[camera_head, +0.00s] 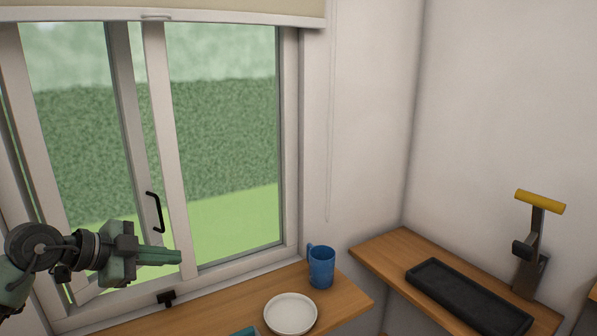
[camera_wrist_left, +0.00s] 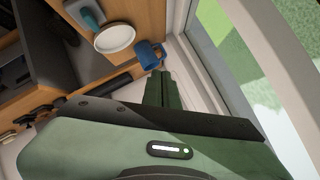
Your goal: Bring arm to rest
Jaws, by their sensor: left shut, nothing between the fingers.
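My left gripper (camera_head: 172,257) is at the lower left of the head view, in front of the window. Its green fingers are together and empty, pointing right. In the left wrist view its shut fingers (camera_wrist_left: 162,90) show at the middle, pointing up toward the blue mug. The gripper is apart from the window handle (camera_head: 155,212), which is above it in the head view. My right gripper is not in either view.
A wooden sill (camera_head: 345,299) holds a blue mug (camera_head: 321,267) and a white plate (camera_head: 290,314). A bench (camera_head: 385,254) at the right holds a black tray (camera_head: 468,298) and a stand with a yellow bar (camera_head: 540,202).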

